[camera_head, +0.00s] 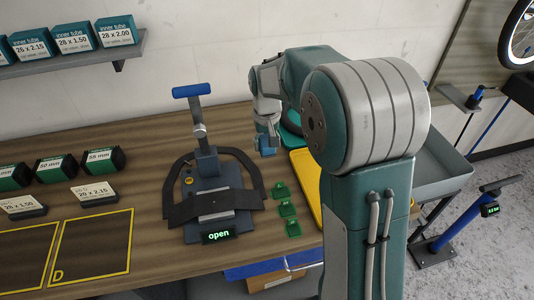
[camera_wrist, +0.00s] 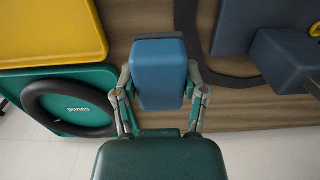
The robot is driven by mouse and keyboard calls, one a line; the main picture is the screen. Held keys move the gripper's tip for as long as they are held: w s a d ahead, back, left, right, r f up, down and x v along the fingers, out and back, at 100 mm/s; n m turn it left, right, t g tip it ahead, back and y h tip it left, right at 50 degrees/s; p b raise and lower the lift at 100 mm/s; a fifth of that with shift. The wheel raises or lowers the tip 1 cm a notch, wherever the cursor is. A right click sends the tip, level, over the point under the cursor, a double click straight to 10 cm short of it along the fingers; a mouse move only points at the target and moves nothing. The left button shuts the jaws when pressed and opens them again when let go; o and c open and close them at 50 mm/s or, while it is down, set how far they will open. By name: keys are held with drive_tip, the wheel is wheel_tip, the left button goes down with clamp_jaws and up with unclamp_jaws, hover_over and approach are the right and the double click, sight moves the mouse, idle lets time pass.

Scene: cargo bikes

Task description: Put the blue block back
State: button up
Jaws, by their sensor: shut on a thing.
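The blue block (camera_wrist: 160,70) is held in my gripper (camera_wrist: 162,93), with one finger on each side of it in the wrist view. The gripper is shut on it. The wooden bench lies behind the block in this view; I cannot tell how high above the bench the block is. In the head view my gripper (camera_head: 266,138) is over the bench, right of the blue-handled press device and left of my large arm joint.
The press (camera_head: 208,190) has a display reading "open". Several green pieces (camera_head: 285,210) lie beside it. A yellow tray (camera_head: 306,178) and a teal tray (camera_wrist: 100,80) with a black ring (camera_wrist: 68,108) are nearby. Green-black boxes (camera_head: 55,168) and a marked rectangle (camera_head: 91,247) are left.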

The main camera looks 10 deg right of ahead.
drive_tip(key=w+f, duration=0.1)
drive_tip(key=w+d+f, duration=0.1)
drive_tip(key=f, duration=0.1)
drive_tip(key=w+d+f, duration=0.1)
drive_tip(key=w+f, duration=0.1)
drive_tip(key=f, duration=0.3)
drive_tip(key=shift+a+f, duration=0.2)
drive_tip(key=shift+a, duration=0.05)
drive_tip(key=shift+d, duration=0.15)
drive_tip(key=o, duration=1.2)
